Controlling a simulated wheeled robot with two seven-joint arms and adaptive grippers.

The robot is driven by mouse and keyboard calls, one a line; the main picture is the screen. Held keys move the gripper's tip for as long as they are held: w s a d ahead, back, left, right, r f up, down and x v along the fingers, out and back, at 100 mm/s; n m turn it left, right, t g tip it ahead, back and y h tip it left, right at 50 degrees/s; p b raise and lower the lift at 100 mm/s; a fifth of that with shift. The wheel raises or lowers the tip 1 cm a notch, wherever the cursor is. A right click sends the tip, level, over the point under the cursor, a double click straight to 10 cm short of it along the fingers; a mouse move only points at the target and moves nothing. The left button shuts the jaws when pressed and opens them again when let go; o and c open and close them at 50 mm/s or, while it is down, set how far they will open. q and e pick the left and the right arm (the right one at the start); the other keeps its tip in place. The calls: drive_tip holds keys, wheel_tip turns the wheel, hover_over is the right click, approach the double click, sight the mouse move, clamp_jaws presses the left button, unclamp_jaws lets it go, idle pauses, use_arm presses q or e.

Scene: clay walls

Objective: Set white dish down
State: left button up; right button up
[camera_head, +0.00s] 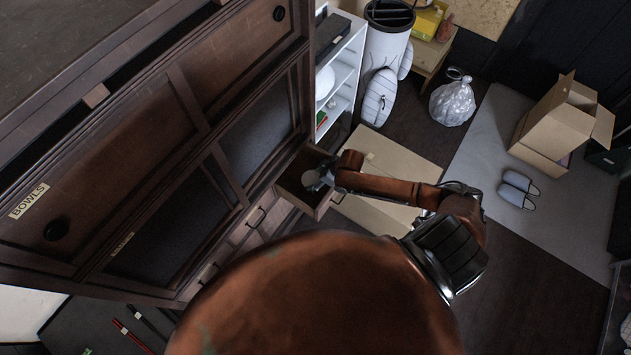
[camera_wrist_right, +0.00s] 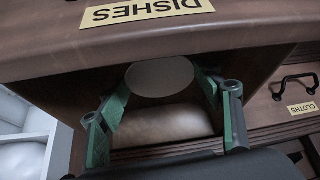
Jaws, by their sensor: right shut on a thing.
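The white dish (camera_wrist_right: 160,77) shows in the right wrist view as a pale round disc between the green fingers of my right gripper (camera_wrist_right: 163,84). The gripper is shut on it. The dish is over or inside the open drawer (camera_wrist_right: 258,62), whose edge bears an upside-down "DISHES" label (camera_wrist_right: 147,10). I cannot tell whether the dish touches the drawer floor. My left gripper is not in view.
The dark wooden cabinet (camera_head: 140,120) fills the left of the head view, with a "BOWLS" label (camera_head: 29,201). A "CLOTHS" drawer label (camera_wrist_right: 302,108) is right of the open drawer. A white shelf (camera_head: 345,75) and a flat cardboard piece (camera_head: 395,165) are nearby.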

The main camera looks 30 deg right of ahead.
sight(316, 181)
drive_tip(key=shift+w+d+f, duration=0.25)
drive_tip(key=shift+f, duration=0.15)
drive_tip(key=shift+f+b, duration=0.4)
drive_tip(key=shift+f, duration=1.05)
drive_tip(key=shift+f, duration=0.2)
drive_tip(key=o, duration=1.2)
drive_tip(key=shift+c, duration=0.2)
drive_tip(key=shift+s+d+r, duration=0.15)
drive_tip(key=shift+r, duration=0.4)
drive_tip(key=p+v, duration=0.2)
drive_tip(key=v, duration=0.9)
drive_tip(key=shift+p, duration=0.3)
drive_tip(key=shift+s, duration=0.1)
